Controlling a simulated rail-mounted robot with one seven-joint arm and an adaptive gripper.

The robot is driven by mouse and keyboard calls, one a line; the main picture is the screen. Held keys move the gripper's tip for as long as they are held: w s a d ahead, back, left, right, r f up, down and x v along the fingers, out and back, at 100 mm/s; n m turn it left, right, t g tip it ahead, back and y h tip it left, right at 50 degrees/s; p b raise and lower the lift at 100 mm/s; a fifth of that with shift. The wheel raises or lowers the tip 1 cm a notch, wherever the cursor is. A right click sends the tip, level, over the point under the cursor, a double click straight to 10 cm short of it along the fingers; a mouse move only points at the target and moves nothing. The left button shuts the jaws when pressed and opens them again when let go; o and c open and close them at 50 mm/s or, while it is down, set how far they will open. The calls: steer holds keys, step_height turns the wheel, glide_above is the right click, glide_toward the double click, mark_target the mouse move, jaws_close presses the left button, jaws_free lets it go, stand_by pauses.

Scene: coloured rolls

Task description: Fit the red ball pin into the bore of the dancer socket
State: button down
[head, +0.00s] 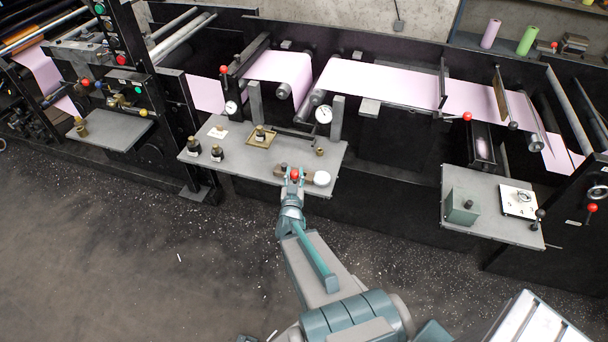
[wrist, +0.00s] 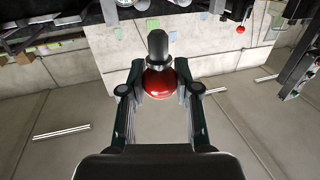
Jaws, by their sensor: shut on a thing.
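My gripper (head: 292,182) is over the front edge of the middle grey shelf in the head view. It is shut on the red ball pin (head: 295,174), and the red ball shows between the fingertips. In the wrist view the red ball (wrist: 159,84) sits between the two fingers (wrist: 159,90), with its dark stem (wrist: 158,47) pointing away from the palm, toward the top of the picture. I cannot make out the dancer socket for certain in either view.
A right shelf (head: 470,222) holds a green box (head: 461,207).

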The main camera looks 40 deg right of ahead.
steer(key=shift+w+d+f+b, duration=0.65)
steer(key=shift+d+f+b, duration=0.2)
steer(key=shift+b, duration=1.3)
steer(key=b, duration=2.1)
glide_above(304, 171)
steer(key=v, duration=0.3)
step_height(304, 171, down, 7)
steer(key=shift+r, duration=0.1)
steer(key=shift+w+d+f, duration=0.3)
steer(key=shift+f, duration=0.2)
steer(key=shift+w+d+f, duration=0.25)
steer(key=shift+f, duration=0.2)
steer(key=shift+s+a+f, duration=0.1)
steer(key=shift+s+f, duration=0.05)
steer(key=shift+f, duration=0.9)
steer(key=shift+f+b, duration=0.35)
steer(key=shift+b, duration=0.15)
